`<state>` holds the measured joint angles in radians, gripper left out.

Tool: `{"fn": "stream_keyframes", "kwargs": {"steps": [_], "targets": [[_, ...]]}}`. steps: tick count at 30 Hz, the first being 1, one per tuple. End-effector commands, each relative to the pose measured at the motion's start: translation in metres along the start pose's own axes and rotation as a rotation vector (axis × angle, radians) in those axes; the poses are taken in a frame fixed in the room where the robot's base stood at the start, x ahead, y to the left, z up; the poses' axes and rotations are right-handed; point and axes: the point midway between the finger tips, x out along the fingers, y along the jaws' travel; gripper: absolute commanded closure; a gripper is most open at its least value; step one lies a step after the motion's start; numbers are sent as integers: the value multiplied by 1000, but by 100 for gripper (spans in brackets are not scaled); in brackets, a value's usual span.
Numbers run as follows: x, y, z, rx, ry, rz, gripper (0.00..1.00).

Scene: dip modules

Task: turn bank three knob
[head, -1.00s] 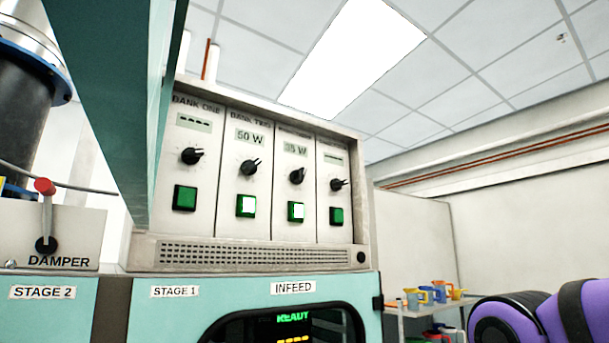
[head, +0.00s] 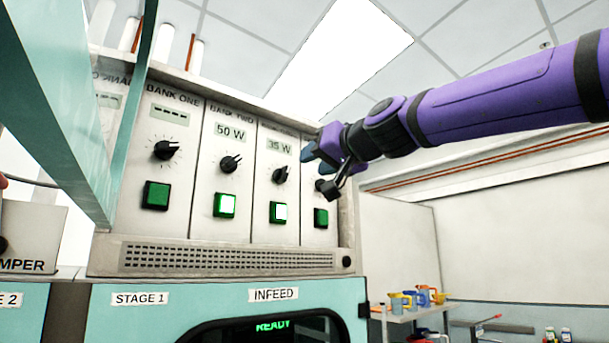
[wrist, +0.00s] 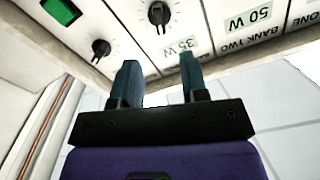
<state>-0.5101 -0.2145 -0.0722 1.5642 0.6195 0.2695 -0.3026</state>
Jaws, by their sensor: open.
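The bank three knob (head: 280,175) is a black pointer knob on the third panel from bank one, below a display reading 35 W. It also shows at the top of the wrist view (wrist: 159,13), between the lines of the two fingers. My gripper (head: 318,150) is open and empty, with blue-grey fingers. It is above and to the right of the knob in the head view, in front of the fourth panel's upper part.
The fourth panel's knob (head: 327,187) is close below my gripper. The bank two knob (head: 231,163) is to the left. Lit green buttons (head: 279,213) sit under banks two and three. A teal frame post (head: 70,130) stands at the left. Free room lies right of the cabinet.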

Motion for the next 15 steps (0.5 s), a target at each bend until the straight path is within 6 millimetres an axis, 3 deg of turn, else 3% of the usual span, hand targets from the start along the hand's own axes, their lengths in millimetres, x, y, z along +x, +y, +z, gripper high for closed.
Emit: {"fn": "stream_keyframes", "kwargs": {"steps": [5,15], "targets": [[18,0,1,0,-2,1,60],[74,1,1,0,-2,2,60]]}}
